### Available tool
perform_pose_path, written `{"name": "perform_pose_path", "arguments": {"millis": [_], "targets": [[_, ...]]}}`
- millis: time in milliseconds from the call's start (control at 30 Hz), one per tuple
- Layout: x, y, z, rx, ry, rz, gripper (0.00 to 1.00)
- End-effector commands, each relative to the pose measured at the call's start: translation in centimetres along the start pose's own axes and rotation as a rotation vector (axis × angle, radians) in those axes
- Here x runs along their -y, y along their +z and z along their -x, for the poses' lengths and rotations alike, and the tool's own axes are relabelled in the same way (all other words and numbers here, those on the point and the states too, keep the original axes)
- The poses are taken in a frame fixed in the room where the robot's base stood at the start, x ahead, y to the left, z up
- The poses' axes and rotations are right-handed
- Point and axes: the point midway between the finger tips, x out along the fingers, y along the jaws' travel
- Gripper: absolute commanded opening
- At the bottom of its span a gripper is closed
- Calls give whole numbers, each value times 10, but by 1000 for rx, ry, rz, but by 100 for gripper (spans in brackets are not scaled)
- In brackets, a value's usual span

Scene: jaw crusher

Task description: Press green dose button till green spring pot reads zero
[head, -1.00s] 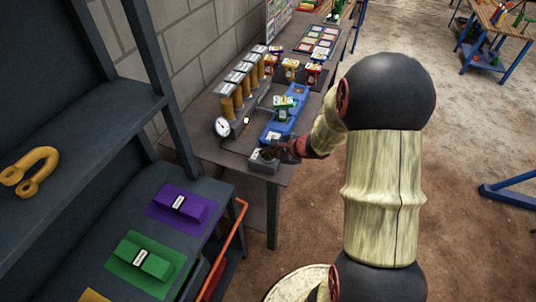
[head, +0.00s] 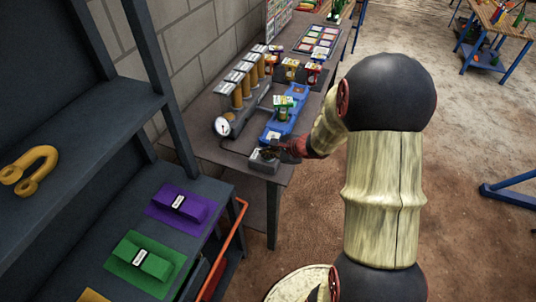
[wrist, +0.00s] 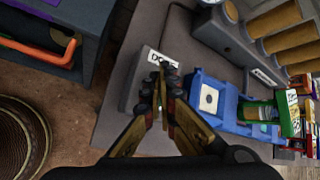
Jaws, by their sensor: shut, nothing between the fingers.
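A grey box (head: 264,160) stands at the near end of the bench. In the wrist view its label (wrist: 158,57) begins with "DO". My gripper (head: 272,151) is at the top of this box, shut and empty. In the wrist view the closed fingertips (wrist: 162,68) overlap the box's face and part of the label. I see no green button; the fingers may hide it, and contact cannot be told. A green pot (head: 283,112) with a pale label stands in the blue tray (head: 270,132); it also shows in the wrist view (wrist: 258,112). Its reading is not legible.
A round white dial (head: 221,126) stands left of the tray, its reading too small to tell. Several amber cylinders (head: 238,98) stand in a row behind. Other small labelled pots (head: 290,66) are farther along the bench. A dark shelf unit (head: 90,120) fills the left.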

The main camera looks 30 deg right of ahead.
Motion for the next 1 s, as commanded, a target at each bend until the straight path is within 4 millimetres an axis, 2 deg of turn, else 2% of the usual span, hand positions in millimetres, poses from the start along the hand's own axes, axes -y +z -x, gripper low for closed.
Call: {"name": "perform_pose_path", "arguments": {"millis": [500, 1000], "targets": [[-10, -7, -7, -5, 11, -5, 0], [-9, -4, -3, -6, 12, -7, 0]]}}
